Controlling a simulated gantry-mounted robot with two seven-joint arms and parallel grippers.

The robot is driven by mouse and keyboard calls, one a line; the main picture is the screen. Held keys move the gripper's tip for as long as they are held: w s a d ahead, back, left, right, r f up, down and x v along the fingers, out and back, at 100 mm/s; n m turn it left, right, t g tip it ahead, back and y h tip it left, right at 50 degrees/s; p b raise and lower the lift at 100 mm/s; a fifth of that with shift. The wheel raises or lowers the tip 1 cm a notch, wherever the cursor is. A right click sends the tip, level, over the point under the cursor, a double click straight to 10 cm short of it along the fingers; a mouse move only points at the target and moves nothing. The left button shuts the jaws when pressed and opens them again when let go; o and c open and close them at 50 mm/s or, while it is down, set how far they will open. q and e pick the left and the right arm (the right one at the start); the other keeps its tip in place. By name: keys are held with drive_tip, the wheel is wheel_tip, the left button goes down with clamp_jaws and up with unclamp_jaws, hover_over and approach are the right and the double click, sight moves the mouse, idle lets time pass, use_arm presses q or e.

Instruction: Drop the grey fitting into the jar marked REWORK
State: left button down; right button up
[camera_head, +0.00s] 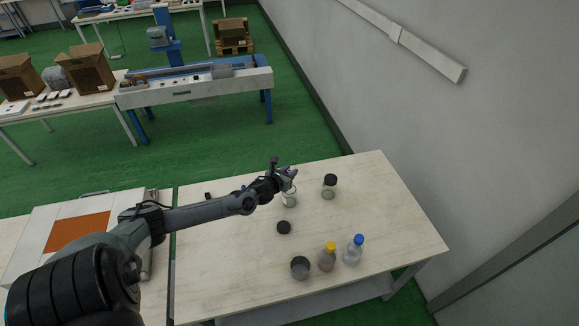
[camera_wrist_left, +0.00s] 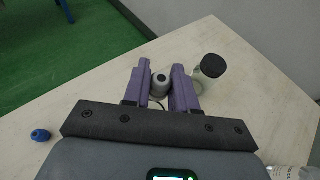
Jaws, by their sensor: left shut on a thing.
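My left gripper (camera_head: 287,172) is over the far part of the wooden table. In the left wrist view its purple fingers (camera_wrist_left: 160,88) are shut on the grey fitting (camera_wrist_left: 159,80), a small rounded piece with a dark centre. In the head view the fitting is too small to make out. A clear glass jar (camera_head: 289,200) stands just below the gripper. Another clear jar with a black lid (camera_head: 329,187) stands to its right, and it also shows beyond the fingers in the left wrist view (camera_wrist_left: 211,69). I cannot read REWORK on any jar.
A loose black lid (camera_head: 284,227) lies on the table (camera_head: 390,220). Nearer stand a dark-topped jar (camera_head: 300,268), a yellow-capped bottle (camera_head: 327,257) and a blue-capped bottle (camera_head: 354,250). A blue fitting (camera_wrist_left: 40,135) lies left of the gripper. The table's right side is clear.

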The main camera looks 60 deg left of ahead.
use_arm(q)
drive_tip(key=shift+r, duration=0.3)
drive_tip(key=b, duration=0.5)
hover_over(290, 195)
drive_tip(key=w+a, duration=0.1)
drive_tip(key=a, duration=0.1)
drive_tip(key=shift+w+a+f, duration=0.1)
drive_tip(key=shift+a+f, duration=0.05)
drive_tip(key=shift+f, duration=2.65)
drive_tip(key=shift+f, duration=0.25)
drive_tip(key=c, duration=0.8)
unclamp_jaws()
